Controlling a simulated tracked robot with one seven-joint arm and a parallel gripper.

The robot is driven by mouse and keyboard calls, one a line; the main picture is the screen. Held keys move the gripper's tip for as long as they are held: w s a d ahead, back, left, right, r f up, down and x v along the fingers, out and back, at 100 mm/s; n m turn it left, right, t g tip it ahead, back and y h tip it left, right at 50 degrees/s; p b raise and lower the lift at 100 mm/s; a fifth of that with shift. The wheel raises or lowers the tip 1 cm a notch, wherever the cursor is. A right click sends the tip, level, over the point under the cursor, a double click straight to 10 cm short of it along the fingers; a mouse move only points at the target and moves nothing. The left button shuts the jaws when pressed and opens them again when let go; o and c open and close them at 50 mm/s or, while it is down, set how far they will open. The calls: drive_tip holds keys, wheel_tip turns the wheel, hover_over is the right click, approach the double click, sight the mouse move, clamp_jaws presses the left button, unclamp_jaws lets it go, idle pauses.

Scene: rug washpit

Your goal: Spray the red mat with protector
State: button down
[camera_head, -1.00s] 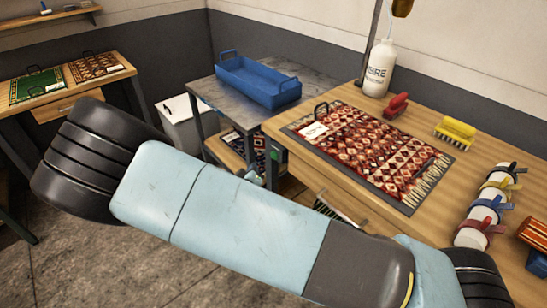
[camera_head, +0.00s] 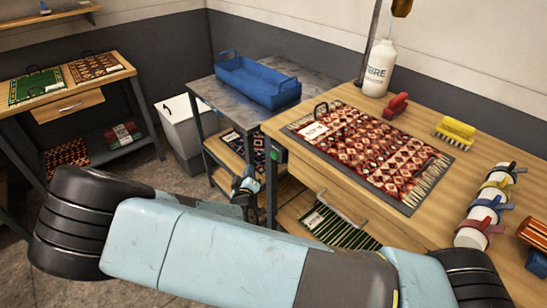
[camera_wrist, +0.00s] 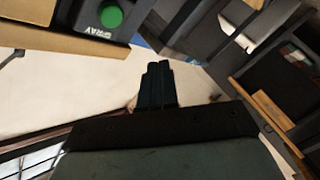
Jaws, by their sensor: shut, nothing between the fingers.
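The red patterned mat (camera_head: 372,152), with pale fringe at its right end, lies flat on a dark board on the wooden workbench. A green button (camera_head: 273,154) sits on the bench's left end. In the wrist view the green button (camera_wrist: 110,17) is at the upper left, on a dark box with a partly legible label ending in "RAY". My gripper (camera_head: 246,184) is left of the bench, below the button in the head view. In the wrist view its fingers (camera_wrist: 158,84) are together and empty, apart from the button. A white bottle (camera_head: 379,68) stands at the bench's back.
A blue tray (camera_head: 257,81) sits on a grey metal table. An open drawer or shelf below holds a striped mat (camera_head: 338,228).

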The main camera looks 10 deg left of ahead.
drive_tip(key=w+d, duration=0.4)
drive_tip(key=w, duration=0.1)
drive_tip(key=shift+w+d, duration=0.25)
drive_tip(key=shift+d, duration=0.1)
drive_tip(key=shift+w+d, duration=0.1)
idle(2.0)
drive_tip(key=shift+w+d, duration=0.2)
drive_tip(key=shift+w+d, duration=0.35)
drive_tip(key=shift+w, duration=0.1)
idle(2.1)
idle(0.6)
drive_tip(key=shift+s+a, duration=0.65)
drive_tip(key=shift+s, duration=0.1)
drive_tip(key=shift+s+a, duration=1.65)
drive_tip(key=shift+s, duration=0.25)
